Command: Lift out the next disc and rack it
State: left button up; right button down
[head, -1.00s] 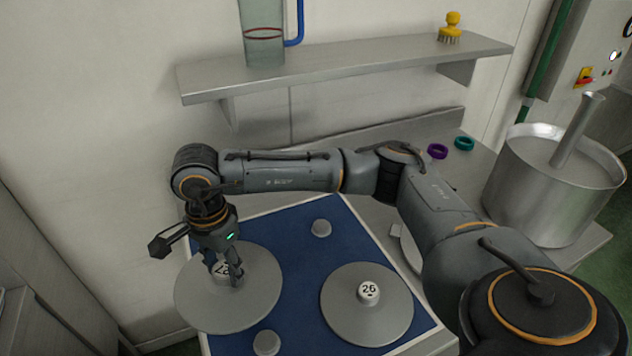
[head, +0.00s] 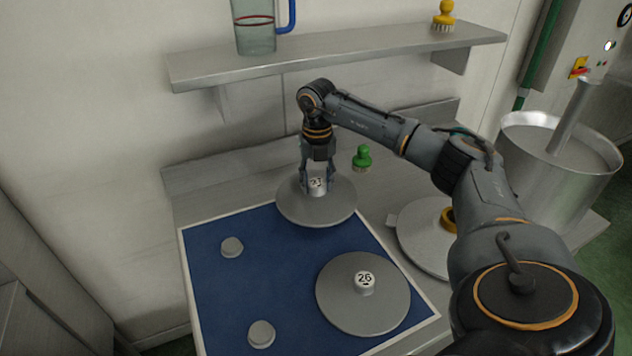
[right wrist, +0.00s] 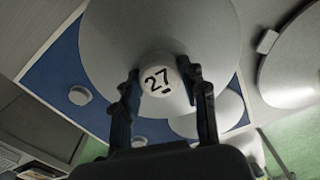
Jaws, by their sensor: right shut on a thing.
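My right gripper (head: 317,183) is shut on the knob of a round grey disc (head: 297,212) marked 27. In the right wrist view the number shows clearly on the knob (right wrist: 158,80) between the fingers. The disc is roughly level over the back edge of a blue mat (head: 285,270) with a white border; its exact height is hard to tell. A second disc (head: 340,310), marked 26, lies at the mat's front right. Two bare grey pegs, a back left one (head: 232,247) and a front one (head: 261,334), show on the mat. My left gripper is out of view.
A green brush (head: 362,157) stands behind the held disc. Right of the mat lies another grey plate (head: 418,246) with a yellow ring (head: 448,219), partly behind my arm. A large metal pot (head: 550,180) stands right. A shelf (head: 340,50) runs above the counter.

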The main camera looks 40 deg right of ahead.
jog(key=shift+f+b, duration=0.4)
jog(key=shift+f, duration=0.15)
jog(key=shift+f+b, duration=0.65)
jog(key=shift+f, duration=0.1)
notch_tip(320, 180, down, 5)
jog(key=b, duration=0.3)
jog(key=shift+r+b, duration=0.2)
jog(key=shift+b, duration=0.15)
jog(key=shift+f, duration=0.2)
jog(key=shift+f+b, duration=0.4)
jog(key=shift+f, duration=0.05)
jog(key=c, duration=0.7)
grip_release()
jog(key=shift+o, duration=0.3)
jog(key=shift+a, duration=0.1)
